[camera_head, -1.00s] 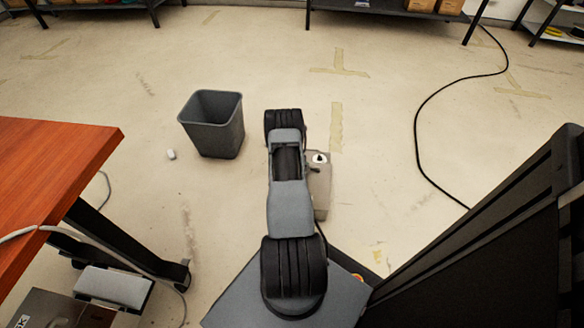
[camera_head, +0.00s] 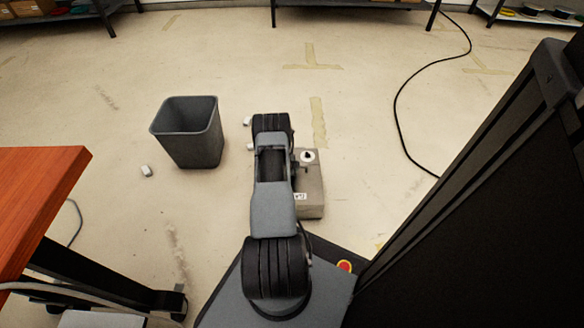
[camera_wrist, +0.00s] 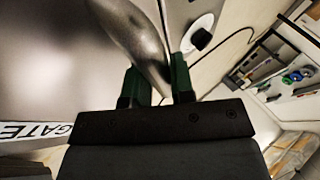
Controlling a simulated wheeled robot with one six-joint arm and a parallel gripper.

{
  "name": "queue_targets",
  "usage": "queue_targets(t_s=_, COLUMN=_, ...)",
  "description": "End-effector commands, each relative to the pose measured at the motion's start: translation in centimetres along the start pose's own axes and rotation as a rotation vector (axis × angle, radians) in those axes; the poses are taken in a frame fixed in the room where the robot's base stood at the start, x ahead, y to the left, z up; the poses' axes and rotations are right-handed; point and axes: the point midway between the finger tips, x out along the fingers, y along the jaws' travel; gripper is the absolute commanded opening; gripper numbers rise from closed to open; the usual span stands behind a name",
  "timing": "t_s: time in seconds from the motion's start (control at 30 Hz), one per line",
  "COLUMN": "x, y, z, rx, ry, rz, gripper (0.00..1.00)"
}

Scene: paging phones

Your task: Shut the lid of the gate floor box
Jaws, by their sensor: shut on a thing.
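The gate floor box (camera_head: 312,205) is a grey box on the floor, just right of my arm in the head view. A white disc with a black knob (camera_head: 307,156) shows on its far part. In the wrist view its grey face (camera_wrist: 45,65) fills the left side, with a label reading GATE (camera_wrist: 38,131). My gripper (camera_wrist: 157,86) has its two green fingers shut on a curved, shiny metal piece (camera_wrist: 140,35), like a handle. I cannot tell how it joins the lid or how far the lid stands open. In the head view my arm hides the gripper.
A grey waste bin (camera_head: 190,150) stands left of my arm. Small white pieces lie on the floor, one (camera_head: 146,171) near the bin. A wooden table (camera_head: 35,195) is at left. A black cable (camera_head: 398,110) runs across the floor at right. Floor beyond the box is clear.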

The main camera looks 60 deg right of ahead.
Motion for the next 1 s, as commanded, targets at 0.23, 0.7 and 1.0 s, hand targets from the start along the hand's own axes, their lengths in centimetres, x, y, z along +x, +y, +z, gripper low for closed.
queue_targets(t_s=0.23, x=0.37, y=0.51, z=0.06, rx=-0.005, ry=-0.004, rz=0.008, gripper=0.0)
queue_targets(t_s=0.7, x=0.28, y=0.56, z=-0.02, rx=-0.003, ry=-0.001, rz=0.009, gripper=0.48)
queue_targets(t_s=1.0, x=-0.45, y=0.36, z=-0.03, rx=-0.005, ry=-0.002, rz=0.008, gripper=0.48)
